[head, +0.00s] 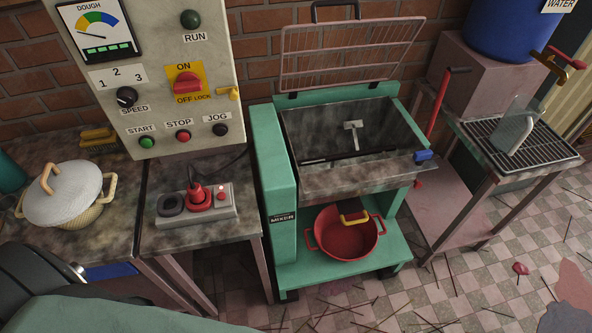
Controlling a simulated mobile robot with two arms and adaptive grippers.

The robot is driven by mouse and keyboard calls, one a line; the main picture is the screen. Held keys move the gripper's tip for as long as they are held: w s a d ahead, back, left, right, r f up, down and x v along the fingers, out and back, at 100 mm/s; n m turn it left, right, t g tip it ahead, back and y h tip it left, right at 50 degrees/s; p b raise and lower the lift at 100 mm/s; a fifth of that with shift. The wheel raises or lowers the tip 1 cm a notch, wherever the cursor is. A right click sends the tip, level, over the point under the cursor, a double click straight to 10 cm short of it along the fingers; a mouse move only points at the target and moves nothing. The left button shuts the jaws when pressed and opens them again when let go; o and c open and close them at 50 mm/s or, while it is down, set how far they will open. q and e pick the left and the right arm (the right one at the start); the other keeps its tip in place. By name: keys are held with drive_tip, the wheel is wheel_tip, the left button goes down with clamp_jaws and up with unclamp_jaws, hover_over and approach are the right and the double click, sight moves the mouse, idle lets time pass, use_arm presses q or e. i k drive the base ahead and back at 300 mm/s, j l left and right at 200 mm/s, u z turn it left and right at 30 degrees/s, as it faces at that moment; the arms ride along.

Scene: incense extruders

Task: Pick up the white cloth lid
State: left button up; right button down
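The white cloth lid (62,197) is a pale, rounded dome on the left of the head view. A tan loop handle (47,178) stands on its top. The lid sits, slightly tilted, on a woven tan basket (82,218) on the left worktop. The basket has a side handle (109,187) at its right; its front left is mostly hidden under the lid. No fingers of either gripper show in the head view. A dark shape at the lower left is cut off, and I cannot tell whether it is part of my arm.
A power strip (222,211) with a red plug lies on the worktop right of the basket. A control panel (160,75) stands behind. Yellow-brown blocks (99,138) and a teal object (10,173) sit near the basket. The green mixer (273,165) holds a red pot (345,243) below.

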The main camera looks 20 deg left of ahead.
sight(64, 191)
drive_tip(key=u, duration=2.3)
drive_tip(key=i+j, duration=0.15)
drive_tip(key=j, duration=0.2)
drive_tip(key=i+j, duration=0.1)
drive_tip(key=j, duration=0.25)
drive_tip(key=i+j, duration=0.15)
drive_tip(key=j, duration=0.2)
drive_tip(key=i+j+z, duration=0.1)
drive_tip(key=j, duration=0.3)
drive_tip(key=i+j, duration=0.15)
drive_tip(key=j, duration=0.2)
drive_tip(key=i+j, duration=0.1)
drive_tip(key=j, duration=0.25)
